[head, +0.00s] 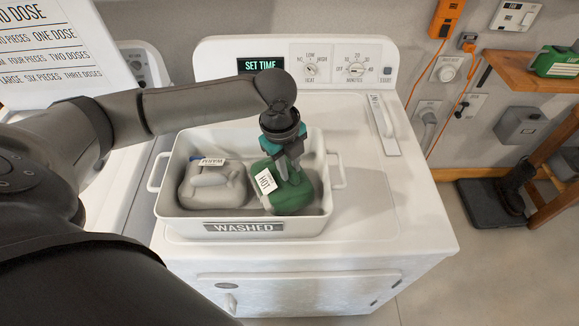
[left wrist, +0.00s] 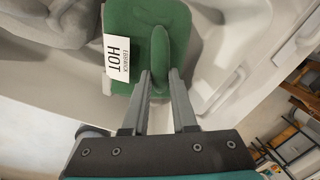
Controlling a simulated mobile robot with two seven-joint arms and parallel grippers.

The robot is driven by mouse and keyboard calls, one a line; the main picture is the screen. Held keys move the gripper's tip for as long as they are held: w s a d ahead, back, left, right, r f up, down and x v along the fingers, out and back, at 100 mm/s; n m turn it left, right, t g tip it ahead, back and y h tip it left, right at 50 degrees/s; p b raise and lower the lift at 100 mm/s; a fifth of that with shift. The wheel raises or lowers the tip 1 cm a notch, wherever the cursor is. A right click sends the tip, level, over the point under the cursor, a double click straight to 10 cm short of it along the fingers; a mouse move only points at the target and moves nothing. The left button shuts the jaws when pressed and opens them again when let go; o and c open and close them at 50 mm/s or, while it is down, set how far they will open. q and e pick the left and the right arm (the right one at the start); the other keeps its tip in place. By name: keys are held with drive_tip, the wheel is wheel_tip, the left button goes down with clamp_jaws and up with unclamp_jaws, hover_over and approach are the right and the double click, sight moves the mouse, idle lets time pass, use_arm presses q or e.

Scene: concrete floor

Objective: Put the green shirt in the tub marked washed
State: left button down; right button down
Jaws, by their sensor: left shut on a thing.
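The green shirt (head: 290,197) is a folded bundle with a white HOT tag, inside the right half of the white tub marked WASHED (head: 173,219). My left gripper (head: 289,173) points down on it from above. In the left wrist view its two fingers (left wrist: 160,78) close on a raised fold of the green shirt (left wrist: 122,25). The shirt sits below the tub's rim; I cannot tell whether it bears on the tub floor. A grey folded shirt (head: 211,186) with a tag that seems to read WARM lies in the tub's left half. My right gripper is not in view.
The tub stands on a white dryer (head: 390,215) whose display reads SET TIME. The dryer top right of the tub is clear. A sign (head: 45,50) stands at upper left. A wooden shelf (head: 530,78) and a boot (head: 513,190) on a dark tray are at right.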

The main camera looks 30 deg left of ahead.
use_arm(q)
drive_tip(key=shift+f, duration=0.25)
drive_tip(key=c, duration=0.7)
unclamp_jaws()
wheel_tip(320, 180, up, 12)
drive_tip(key=s+p, duration=0.1)
drive_tip(key=shift+s+a, duration=0.25)
drive_tip(key=shift+s, duration=0.05)
